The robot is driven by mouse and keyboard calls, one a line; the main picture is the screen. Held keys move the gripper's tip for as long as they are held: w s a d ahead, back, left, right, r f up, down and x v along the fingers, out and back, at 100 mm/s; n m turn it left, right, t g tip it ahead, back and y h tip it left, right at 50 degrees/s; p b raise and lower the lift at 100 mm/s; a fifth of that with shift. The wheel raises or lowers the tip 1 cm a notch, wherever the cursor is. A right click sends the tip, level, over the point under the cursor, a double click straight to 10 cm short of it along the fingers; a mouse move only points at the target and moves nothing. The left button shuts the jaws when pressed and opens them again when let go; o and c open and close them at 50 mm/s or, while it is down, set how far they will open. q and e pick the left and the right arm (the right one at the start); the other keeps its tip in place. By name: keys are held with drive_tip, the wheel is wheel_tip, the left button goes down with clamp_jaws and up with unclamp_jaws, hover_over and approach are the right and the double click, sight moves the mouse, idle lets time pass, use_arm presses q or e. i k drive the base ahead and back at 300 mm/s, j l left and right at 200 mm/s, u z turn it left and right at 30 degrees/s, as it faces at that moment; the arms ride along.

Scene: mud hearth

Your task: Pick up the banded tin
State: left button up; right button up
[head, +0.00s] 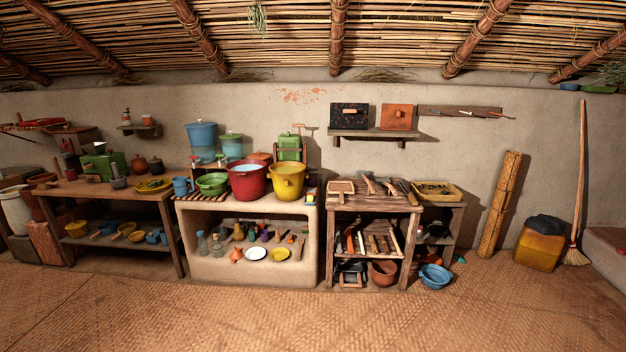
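I cannot make out with certainty which thing is the banded tin; things are small at this distance. Upright containers stand around the mud hearth (201,253): a blue drum (201,138) and a smaller green-topped one (231,147) at the back, and a green canister (290,147) to their right. A red bucket (247,182) and a yellow bucket (287,180) stand in front and hide part of what is behind. Small bottles and jars crowd the niche below. Neither of my grippers shows in the view.
A wooden table (120,191) with pots and bowls stands left. A wooden rack (370,203) with tools stands right of the hearth, a blue basin (434,276) on the floor beside it. A yellow jerrycan (539,247) and a broom (580,190) stand far right. The woven floor in front is clear.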

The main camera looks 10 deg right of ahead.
sight(312, 180)
drive_tip(key=i+j, duration=0.15)
drive_tip(key=i, duration=0.35)
drive_tip(key=i+j+z, duration=0.1)
drive_tip(key=i, duration=0.35)
drive_tip(key=i+j+z, duration=0.1)
drive_tip(key=i+j, duration=0.15)
drive_tip(key=i, duration=0.25)
drive_tip(key=i+j, duration=0.2)
drive_tip(key=i, duration=0.25)
drive_tip(key=i+j+z, duration=0.1)
drive_tip(key=i+j, duration=0.15)
drive_tip(key=i, duration=0.2)
drive_tip(key=i+j, duration=0.25)
drive_tip(key=i, duration=0.2)
drive_tip(key=z, duration=0.05)
